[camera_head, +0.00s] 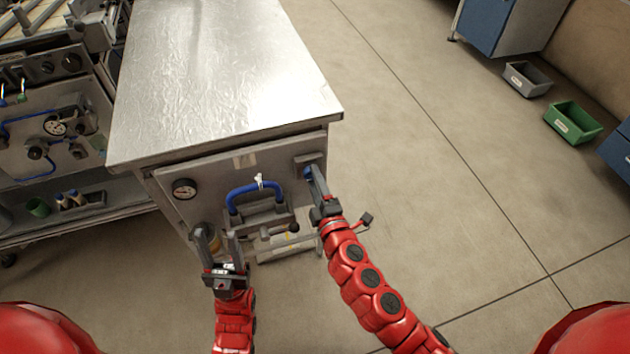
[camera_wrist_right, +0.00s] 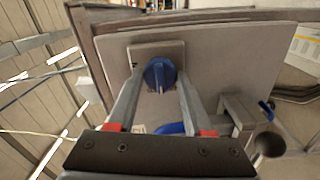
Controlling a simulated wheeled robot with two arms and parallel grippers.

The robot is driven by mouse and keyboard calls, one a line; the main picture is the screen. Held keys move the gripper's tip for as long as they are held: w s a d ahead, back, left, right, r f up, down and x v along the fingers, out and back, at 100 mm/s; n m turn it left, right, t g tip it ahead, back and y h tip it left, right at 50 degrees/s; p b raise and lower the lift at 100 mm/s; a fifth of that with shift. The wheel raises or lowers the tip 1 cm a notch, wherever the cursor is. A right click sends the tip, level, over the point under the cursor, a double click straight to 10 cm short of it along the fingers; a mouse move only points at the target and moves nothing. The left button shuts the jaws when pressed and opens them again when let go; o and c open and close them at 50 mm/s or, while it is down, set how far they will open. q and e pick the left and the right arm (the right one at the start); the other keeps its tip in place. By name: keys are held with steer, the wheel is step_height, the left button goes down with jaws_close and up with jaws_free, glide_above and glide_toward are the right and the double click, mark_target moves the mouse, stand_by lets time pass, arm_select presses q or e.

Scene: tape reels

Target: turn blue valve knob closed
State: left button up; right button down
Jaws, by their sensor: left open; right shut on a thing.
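The blue valve knob (camera_head: 308,173) is on the front panel of the metal cabinet, near its right end, and is mostly hidden by my gripper in the head view. In the right wrist view the knob (camera_wrist_right: 158,74) sits on a small square plate, its grip ridge close to upright. My right gripper (camera_head: 317,182) is shut on the knob, with one finger on each side of it, as the wrist view (camera_wrist_right: 159,88) also shows. My left gripper (camera_head: 218,238) is open and empty in front of the panel's lower left.
A pressure gauge (camera_head: 184,189) is at the panel's left. The cabinet's metal top (camera_head: 220,80) is bare. Grey (camera_head: 528,79) and green (camera_head: 573,122) bins stand on the floor at right. Floor right of the cabinet is clear.

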stand_by(0.3)
steer(key=shift+c, duration=1.5)
jaws_free()
steer(key=b+v, duration=0.2)
steer(key=v, duration=1.5)
steer(key=shift+s, duration=0.2)
